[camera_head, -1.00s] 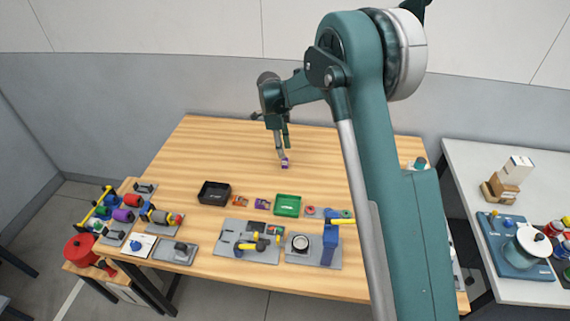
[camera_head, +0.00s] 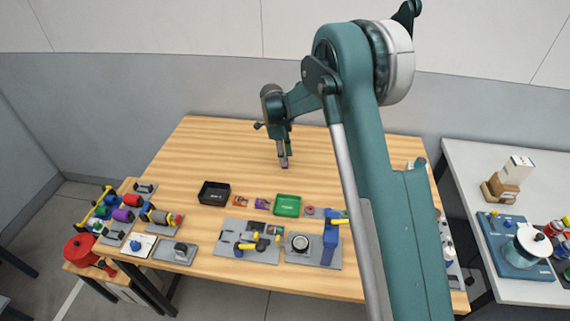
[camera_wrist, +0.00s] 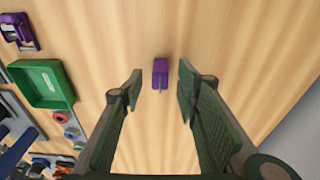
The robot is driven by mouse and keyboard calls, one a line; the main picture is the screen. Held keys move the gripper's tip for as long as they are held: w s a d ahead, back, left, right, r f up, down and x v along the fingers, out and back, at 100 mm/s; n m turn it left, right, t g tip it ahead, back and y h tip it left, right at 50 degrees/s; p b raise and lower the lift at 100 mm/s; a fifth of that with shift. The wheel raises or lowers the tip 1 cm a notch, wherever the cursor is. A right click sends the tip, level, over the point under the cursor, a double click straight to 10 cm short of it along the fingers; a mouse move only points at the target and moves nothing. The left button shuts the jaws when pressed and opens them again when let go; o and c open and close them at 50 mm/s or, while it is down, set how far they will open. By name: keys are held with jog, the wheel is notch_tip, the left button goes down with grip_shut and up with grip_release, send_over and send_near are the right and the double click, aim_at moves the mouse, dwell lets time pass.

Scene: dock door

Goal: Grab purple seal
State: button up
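The purple seal (camera_wrist: 160,72) is a small purple block on the wooden table. In the wrist view it lies between and just beyond the fingertips of my gripper (camera_wrist: 158,80), with a gap on both sides. My gripper is open and empty. In the head view my gripper (camera_head: 283,158) points down at the table, and only a little of the purple seal (camera_head: 285,167) shows at its tips. The rest of it is hidden by the fingers.
A black tray (camera_head: 202,194) and a green tray (camera_head: 277,205) stand nearer the front, with a red item (camera_head: 240,201) and another purple item (camera_head: 262,204) between them. Grey fixture boards line the front edge. The table around the seal is clear.

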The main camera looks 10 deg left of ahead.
jog(key=shift+d+f, duration=0.2)
jog(key=shift+f, duration=1.25)
jog(key=c, duration=0.8)
